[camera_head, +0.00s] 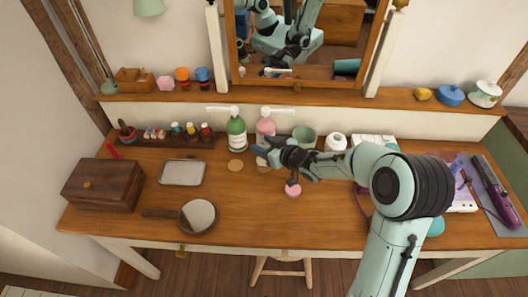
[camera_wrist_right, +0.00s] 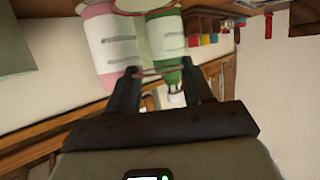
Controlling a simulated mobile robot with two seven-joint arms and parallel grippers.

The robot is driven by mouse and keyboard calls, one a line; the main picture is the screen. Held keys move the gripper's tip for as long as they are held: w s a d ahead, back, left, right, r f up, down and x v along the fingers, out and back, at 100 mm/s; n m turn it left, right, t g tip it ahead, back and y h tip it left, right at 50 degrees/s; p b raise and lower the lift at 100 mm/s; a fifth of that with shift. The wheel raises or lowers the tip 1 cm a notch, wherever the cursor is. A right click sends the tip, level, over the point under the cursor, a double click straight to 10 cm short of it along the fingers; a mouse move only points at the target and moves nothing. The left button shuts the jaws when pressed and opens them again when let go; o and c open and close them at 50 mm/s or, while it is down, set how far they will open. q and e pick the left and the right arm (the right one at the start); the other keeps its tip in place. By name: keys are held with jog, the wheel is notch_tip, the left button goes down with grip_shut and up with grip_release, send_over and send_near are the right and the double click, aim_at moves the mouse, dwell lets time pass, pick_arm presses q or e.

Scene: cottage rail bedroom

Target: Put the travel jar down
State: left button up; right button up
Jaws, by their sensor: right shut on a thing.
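My right gripper (camera_head: 259,151) reaches left over the middle of the dressing table (camera_head: 330,215), just in front of the green bottle (camera_head: 236,135) and pink bottle (camera_head: 265,124). In the right wrist view the gripper (camera_wrist_right: 160,76) is shut on a clear, see-through thing, which I take for the travel jar (camera_wrist_right: 158,71). Its thin rim lines show, with the bottles seen through or behind it. In the head view the jar is hard to make out, and I cannot tell whether its base touches the tabletop. My left gripper is not directly in view.
A small pink-topped pot (camera_head: 293,191) stands below my right wrist. A metal tray (camera_head: 183,172), hand mirror (camera_head: 198,215) and wooden box (camera_head: 103,187) are at left. A green cup (camera_head: 304,137) stands behind. The front middle is clear.

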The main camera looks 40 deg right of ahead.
jog(key=shift+f, duration=1.05)
jog(key=shift+f+b, duration=0.1)
jog(key=shift+b, duration=0.2)
jog(key=o, duration=1)
jog(key=shift+o, duration=0.2)
jog(key=shift+s+r, duration=0.15)
jog(key=shift+r, duration=0.1)
jog(key=p+v, duration=0.2)
jog(key=v, duration=0.9)
jog(key=shift+s+p, duration=0.35)
